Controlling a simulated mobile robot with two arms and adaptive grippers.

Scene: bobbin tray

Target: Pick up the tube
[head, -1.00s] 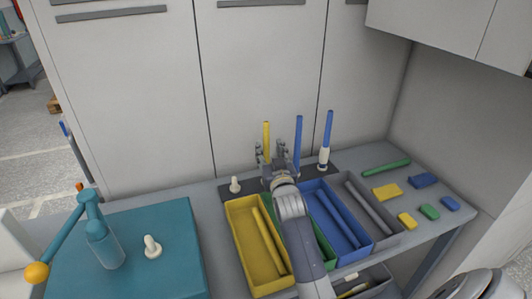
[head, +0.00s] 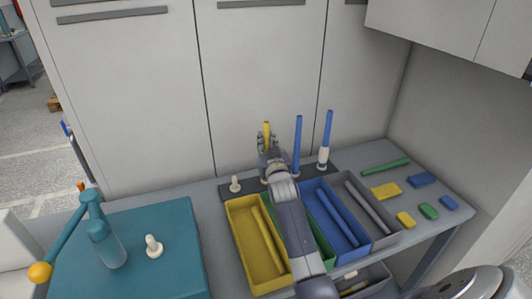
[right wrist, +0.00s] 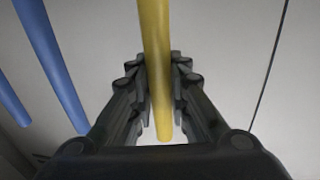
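A yellow tube (head: 266,128) stands upright at the back of the table, over a dark strip (head: 228,192) with pale pegs. My right gripper (head: 268,140) is around it, with a finger on each side. In the right wrist view the yellow tube (right wrist: 155,50) runs between the fingers (right wrist: 160,85), which look closed against it. Its lower end shows past the fingers; whether it still sits on a peg I cannot tell. My left gripper is not in view.
Two blue tubes (head: 298,140) (head: 328,128) stand close to the right. Yellow (head: 233,222), green, blue (head: 365,240) and grey bins lie in front, partly under my right arm. Small coloured blocks (head: 385,191) lie at right.

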